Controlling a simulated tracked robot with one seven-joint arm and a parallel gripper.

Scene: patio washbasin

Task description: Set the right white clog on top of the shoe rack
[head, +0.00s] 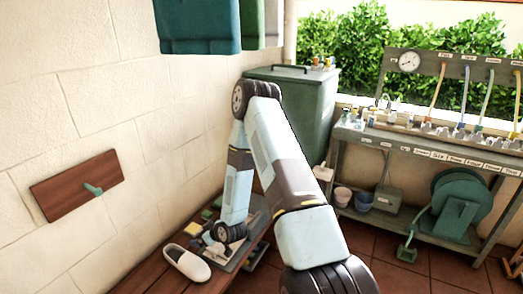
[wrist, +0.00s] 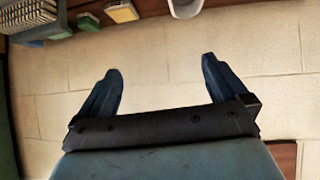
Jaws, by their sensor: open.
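A white clog (head: 187,263) lies on the brown wooden bench (head: 150,277) in the head view, at the lower left. It is the only clog I can make out clearly there. My gripper (wrist: 160,75) is open and empty in the wrist view, its two dark blue fingers spread wide before the pale wall. In the head view my arm reaches down over the bench just right of the clog, and its fingers are hard to make out. A small white shape (wrist: 185,8) at the top edge of the wrist view may be part of a clog. I cannot identify the shoe rack for certain.
Small items, among them a yellow-topped block (wrist: 122,11), show at the top of the wrist view. A wooden board with a green hook (head: 92,189) is on the left wall. A green bin (head: 300,105) stands behind my arm, and a grey workbench (head: 430,152) stands at the right.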

